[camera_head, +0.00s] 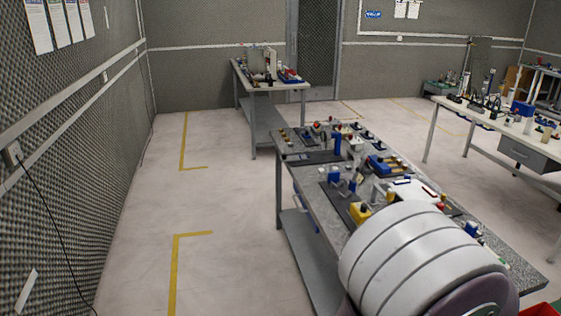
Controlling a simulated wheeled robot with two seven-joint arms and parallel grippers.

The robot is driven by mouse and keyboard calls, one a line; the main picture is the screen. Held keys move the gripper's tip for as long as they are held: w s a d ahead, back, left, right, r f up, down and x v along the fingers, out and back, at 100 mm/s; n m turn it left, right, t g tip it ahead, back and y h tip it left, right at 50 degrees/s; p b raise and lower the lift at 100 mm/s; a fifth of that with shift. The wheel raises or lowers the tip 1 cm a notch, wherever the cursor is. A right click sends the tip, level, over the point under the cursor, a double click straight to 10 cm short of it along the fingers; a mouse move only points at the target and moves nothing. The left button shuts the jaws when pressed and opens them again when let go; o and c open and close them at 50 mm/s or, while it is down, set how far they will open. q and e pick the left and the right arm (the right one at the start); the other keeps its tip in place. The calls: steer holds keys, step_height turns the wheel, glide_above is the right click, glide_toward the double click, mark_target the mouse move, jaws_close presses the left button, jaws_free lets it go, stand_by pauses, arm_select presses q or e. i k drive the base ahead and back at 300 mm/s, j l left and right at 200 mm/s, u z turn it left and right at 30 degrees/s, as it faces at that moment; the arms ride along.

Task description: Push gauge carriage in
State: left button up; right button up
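The near workbench (311,185) has a speckled grey top crowded with small devices. I cannot tell which of them is the gauge carriage; they are too small. A blue upright device (337,144) stands near the far left part of the bench. Another small blue and grey device (335,174) sits on a dark base plate nearer to me. A yellow block (359,211) lies close to my own white ribbed body part, which hides much of the near bench. Neither of my grippers shows in this view.
A second table (243,72) with tools stands at the back. A white-topped bench (468,117) with a drawer stands at the right. The pale floor (140,220) left of the near bench is open, with yellow corner marks. A foam wall (70,140) bounds the left.

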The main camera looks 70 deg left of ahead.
mark_target(285, 158)
steer(key=j+u, duration=0.1)
steer(key=u, duration=0.35)
steer(key=j+u, duration=0.1)
steer(key=u, duration=0.8)
steer(key=i+j+u, duration=0.1)
steer(key=u, duration=0.8)
steer(key=i, duration=0.05)
